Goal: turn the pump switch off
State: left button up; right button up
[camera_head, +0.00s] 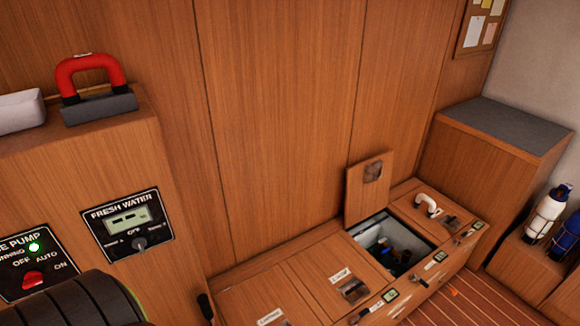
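The pump panel (58,263) is a black plate on the wooden cabinet at the lower left, cut off by the left edge of the view. Its title reads "...E PUMP", with OFF, AUTO and ON labels. The pump switch (33,280) is a red knob below these labels; I cannot tell which label it points to. A green running light (34,247) is lit above it. A dark ridged rounded shape with a green edge, probably part of my arm, covers the panel's lower right. No gripper fingertips can be made out.
A fresh water panel (128,222) with a display and a grey knob is right of the pump panel. A red handle (90,75) on a grey block stands on the ledge above. At the right, a bench locker (395,250) is open, its lid (368,190) raised.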

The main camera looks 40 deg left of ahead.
aim_at(33, 278)
jog(key=u, duration=2.9)
